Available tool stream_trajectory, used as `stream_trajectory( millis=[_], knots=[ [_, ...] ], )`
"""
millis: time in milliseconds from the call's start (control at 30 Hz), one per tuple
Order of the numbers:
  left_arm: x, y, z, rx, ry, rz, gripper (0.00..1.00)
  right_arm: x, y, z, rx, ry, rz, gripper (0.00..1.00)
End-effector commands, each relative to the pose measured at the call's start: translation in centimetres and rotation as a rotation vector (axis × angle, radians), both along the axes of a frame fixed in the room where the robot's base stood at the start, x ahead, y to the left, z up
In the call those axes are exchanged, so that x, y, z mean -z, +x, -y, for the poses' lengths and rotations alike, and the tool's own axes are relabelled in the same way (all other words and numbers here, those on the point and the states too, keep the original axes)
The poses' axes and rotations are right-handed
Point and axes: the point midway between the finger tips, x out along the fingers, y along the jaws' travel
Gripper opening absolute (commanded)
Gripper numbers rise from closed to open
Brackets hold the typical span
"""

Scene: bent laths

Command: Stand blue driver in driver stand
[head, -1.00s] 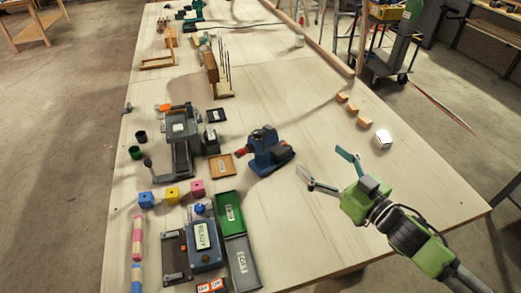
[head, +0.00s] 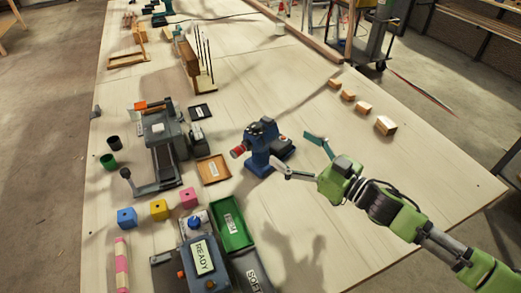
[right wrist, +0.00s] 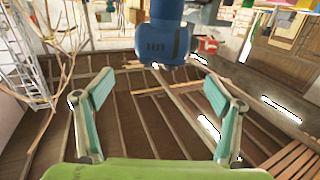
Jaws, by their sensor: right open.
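The blue driver (head: 262,145), with a red nose at its left and a dark part at its right, is on the table in the middle of the head view. In the right wrist view the blue driver (right wrist: 163,42) is at the top centre, beyond the fingertips. My right gripper (head: 298,154) is open and empty, just right of the driver, its fingers pointing at it. The open fingers also show in the right wrist view (right wrist: 160,90), with nothing between their tips. I cannot tell which thing is the driver stand. My left gripper is out of view.
A brown-rimmed tray (head: 226,176) lies left of the driver, and a green tray (head: 245,240) is nearer. A grey machine (head: 160,160) and several coloured blocks stand further left. Several wooden blocks (head: 386,125) lie at the right. The table's right part is mostly clear.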

Motion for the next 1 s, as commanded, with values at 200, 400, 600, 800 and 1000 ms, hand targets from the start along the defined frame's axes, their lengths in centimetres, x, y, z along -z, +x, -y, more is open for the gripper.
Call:
stream_trajectory(
  millis=[200, 400, 600, 800, 1000],
  knots=[
    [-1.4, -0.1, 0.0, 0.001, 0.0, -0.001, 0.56, -0.5, 3.2, -3.3, -0.001, 0.001, 0.004, 0.85],
    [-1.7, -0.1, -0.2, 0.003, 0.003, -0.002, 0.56, -0.3, 4.5, -4.6, -0.001, -0.001, 0.001, 0.85],
    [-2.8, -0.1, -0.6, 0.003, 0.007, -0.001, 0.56, -0.7, 5.8, -6.2, -0.001, 0.001, 0.001, 0.85],
    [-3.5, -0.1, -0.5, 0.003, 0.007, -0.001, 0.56, -0.5, 7.6, -8.1, 0.0, 0.0, 0.001, 0.85],
    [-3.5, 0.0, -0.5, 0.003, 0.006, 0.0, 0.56, -0.4, 8.1, -8.5, 0.0, -0.001, 0.001, 0.85]
  ],
)
